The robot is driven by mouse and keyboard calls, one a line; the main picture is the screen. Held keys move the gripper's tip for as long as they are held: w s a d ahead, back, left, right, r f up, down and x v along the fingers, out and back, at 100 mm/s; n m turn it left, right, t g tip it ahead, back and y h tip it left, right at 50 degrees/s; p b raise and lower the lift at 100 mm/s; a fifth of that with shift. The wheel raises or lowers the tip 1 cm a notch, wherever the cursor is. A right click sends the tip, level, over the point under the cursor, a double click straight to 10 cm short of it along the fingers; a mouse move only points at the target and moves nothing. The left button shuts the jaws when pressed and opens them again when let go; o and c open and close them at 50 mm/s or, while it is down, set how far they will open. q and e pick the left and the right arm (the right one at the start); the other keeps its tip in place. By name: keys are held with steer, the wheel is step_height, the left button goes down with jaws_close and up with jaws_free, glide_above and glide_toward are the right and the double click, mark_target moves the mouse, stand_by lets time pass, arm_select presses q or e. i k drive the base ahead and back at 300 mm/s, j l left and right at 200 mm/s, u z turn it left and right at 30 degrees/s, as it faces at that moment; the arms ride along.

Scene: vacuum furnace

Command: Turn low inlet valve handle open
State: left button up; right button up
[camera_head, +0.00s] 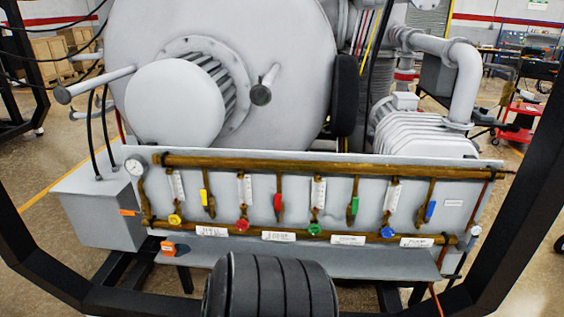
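A grey panel (330,170) below the furnace carries brown piping. An upper brown pipe (330,166) and a lower brown pipe (260,233) run across it. Between them hang lever handles, all pointing down: yellow (204,197), red (278,203), green (353,206) and blue (429,211). Round knobs in yellow (174,219), red (242,225), green (314,229) and blue (387,232) sit lower. White label plates (278,236) line the lower pipe; their print is too small to read, so I cannot tell which handle is the low inlet valve. Neither gripper is in view.
The round furnace door (140,40) stands above the panel. A pressure gauge (135,166) is at its left end. A grey box (100,210) juts out on the left. An orange part (168,248) sits below the panel.

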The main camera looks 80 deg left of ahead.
mark_target(122, 213)
steer(key=u, duration=2.35)
